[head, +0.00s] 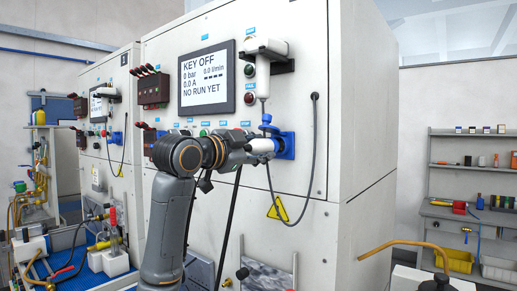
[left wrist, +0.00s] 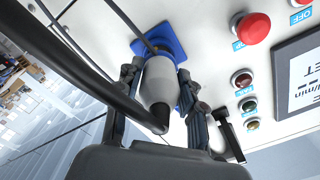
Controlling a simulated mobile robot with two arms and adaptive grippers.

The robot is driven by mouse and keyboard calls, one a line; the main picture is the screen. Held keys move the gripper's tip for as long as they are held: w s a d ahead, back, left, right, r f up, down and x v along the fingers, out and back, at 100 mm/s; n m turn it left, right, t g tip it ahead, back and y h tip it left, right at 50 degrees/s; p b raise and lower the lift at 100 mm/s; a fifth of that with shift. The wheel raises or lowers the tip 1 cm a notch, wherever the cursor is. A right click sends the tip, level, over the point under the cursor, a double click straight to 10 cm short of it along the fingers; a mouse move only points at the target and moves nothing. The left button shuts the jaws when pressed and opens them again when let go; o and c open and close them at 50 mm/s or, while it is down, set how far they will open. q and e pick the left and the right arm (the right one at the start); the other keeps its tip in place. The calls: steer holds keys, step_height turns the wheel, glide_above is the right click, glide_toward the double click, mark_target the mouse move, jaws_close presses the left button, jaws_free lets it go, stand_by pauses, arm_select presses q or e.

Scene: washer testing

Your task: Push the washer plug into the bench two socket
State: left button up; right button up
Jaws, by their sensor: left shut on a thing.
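My left gripper (head: 252,149) is shut on the pale grey-white washer plug (head: 263,146) at the front panel of the near bench. In the left wrist view the fingers (left wrist: 160,92) grip the plug (left wrist: 158,72) from both sides. The plug's front end is at the blue socket (head: 288,146), in line with it. The blue socket also shows behind the plug in the left wrist view (left wrist: 166,38). The plug's front end is hidden, so I cannot tell how deep it sits. My right gripper is not in view.
The bench screen (head: 207,77) reads KEY OFF. A white device (head: 263,75) hangs on a bracket above the socket. A dark cable (head: 314,150) loops down the panel. A second bench (head: 106,140) stands left; shelves (head: 470,165) stand at the right.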

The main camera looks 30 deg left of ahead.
mark_target(248, 149)
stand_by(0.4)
arm_select(q)
steer(key=shift+w+p, duration=0.55)
steer(key=shift+w, duration=0.05)
stand_by(0.8)
steer(key=shift+w+d+r+p, duration=0.1)
steer(key=shift+w+p, duration=0.55)
steer(key=shift+w, duration=0.15)
stand_by(0.8)
steer(key=o, duration=1.2)
steer(key=shift+w, duration=0.1)
steer(key=shift+s+b, duration=0.35)
steer(key=shift+s, duration=0.55)
steer(key=shift+s+a+b, duration=0.15)
steer(key=shift+s+b, duration=0.15)
steer(key=shift+s, duration=1.05)
steer(key=shift+s+a+b, duration=0.1)
steer(key=shift+s+b, duration=0.2)
steer(key=shift+s, duration=1)
